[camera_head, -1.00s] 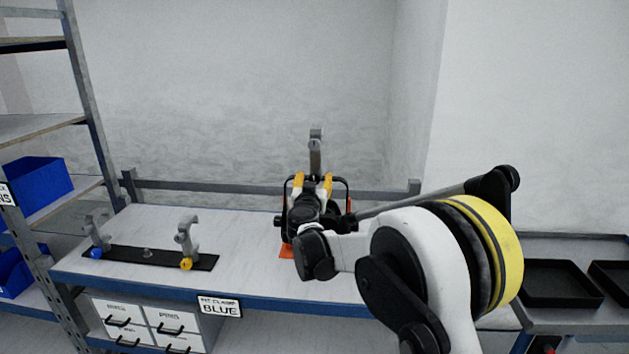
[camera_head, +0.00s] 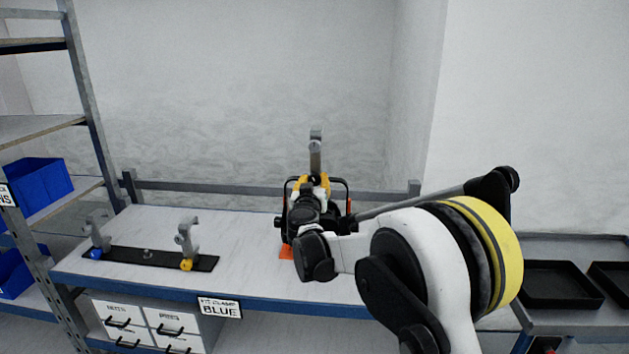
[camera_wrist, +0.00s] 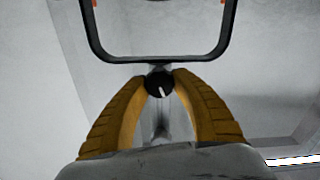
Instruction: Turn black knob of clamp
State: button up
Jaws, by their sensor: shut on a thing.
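A grey clamp (camera_head: 316,142) stands upright above a black bracket (camera_head: 347,187) at the middle of the bench. In the wrist view, the clamp's round black knob (camera_wrist: 159,84) with a white mark lies between the two yellow fingers of my gripper (camera_wrist: 159,86). The fingertips are shut on the knob from both sides. The white mark points slightly right of straight down. In the head view my gripper (camera_head: 313,184) and wrist hide the knob and much of the bracket. The black bracket frame (camera_wrist: 160,60) spans the top of the wrist view.
A black plate (camera_head: 125,258) on the bench's left carries grey clamps with a blue knob (camera_head: 96,254) and a yellow knob (camera_head: 186,265). Blue bins (camera_head: 36,186) sit on the left shelves. Black trays (camera_head: 560,285) lie at right. A rail (camera_head: 220,186) runs behind.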

jog(key=n, duration=0.5)
jog(key=shift+a+n, duration=0.1)
jog(key=shift+n, duration=0.2)
jog(key=n, duration=0.9)
jog(key=shift+f, duration=0.1)
jog(key=n, duration=0.4)
jog(key=shift+f+n, duration=0.1)
jog(key=shift+n, duration=0.3)
jog(key=o, duration=1.2)
